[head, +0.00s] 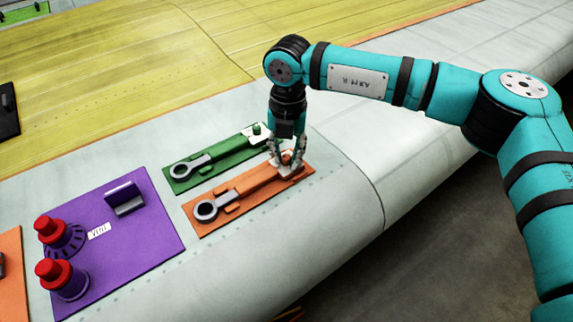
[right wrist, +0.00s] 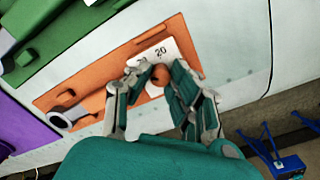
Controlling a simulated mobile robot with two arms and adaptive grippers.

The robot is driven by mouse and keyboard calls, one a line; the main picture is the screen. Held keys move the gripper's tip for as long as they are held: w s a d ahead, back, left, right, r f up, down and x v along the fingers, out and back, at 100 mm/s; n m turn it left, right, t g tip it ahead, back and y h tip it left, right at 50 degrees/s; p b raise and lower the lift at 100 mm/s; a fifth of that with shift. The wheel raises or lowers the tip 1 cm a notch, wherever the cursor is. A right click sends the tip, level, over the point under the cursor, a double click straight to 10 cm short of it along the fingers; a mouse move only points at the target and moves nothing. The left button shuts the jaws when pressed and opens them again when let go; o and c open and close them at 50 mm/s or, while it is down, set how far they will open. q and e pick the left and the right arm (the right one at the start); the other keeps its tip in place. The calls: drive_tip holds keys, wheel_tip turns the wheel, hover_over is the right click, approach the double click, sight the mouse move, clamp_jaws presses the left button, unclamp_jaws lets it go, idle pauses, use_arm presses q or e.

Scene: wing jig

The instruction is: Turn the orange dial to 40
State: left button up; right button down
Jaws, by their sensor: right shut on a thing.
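The orange dial (right wrist: 158,76) is a small round knob on a white scale plate (right wrist: 171,46) at the right end of the orange panel (head: 236,213). My right gripper (head: 287,165) comes down from above and is shut on the dial. In the right wrist view its two fingers (right wrist: 160,84) stand on either side of the knob. The number 20 shows on the plate, with another mark partly hidden by a finger. The dial's pointer cannot be made out. My left gripper is not in view.
A green panel (head: 186,181) with a similar wrench and a green knob (head: 257,128) lies just behind the orange one. A purple panel (head: 150,237) with two red knobs stands to the left. The wing's edge falls away at the right front.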

sight(287, 156)
drive_tip(key=n+b, duration=0.1)
drive_tip(key=b, duration=0.1)
drive_tip(key=n+b, duration=0.1)
drive_tip(key=n, duration=0.1)
drive_tip(key=shift+f+n+b, duration=0.25)
drive_tip(key=shift+n+b, duration=0.05)
drive_tip(key=shift+b, duration=0.1)
drive_tip(key=shift+r+n+b, duration=0.2)
drive_tip(key=shift+n+b, duration=1.05)
drive_tip(key=shift+n, duration=0.45)
drive_tip(key=c, duration=1.2)
unclamp_jaws()
drive_tip(key=shift+o, duration=0.2)
drive_tip(key=shift+r, duration=0.15)
wheel_tip(287, 156, up, 12)
drive_tip(key=shift+d, duration=0.1)
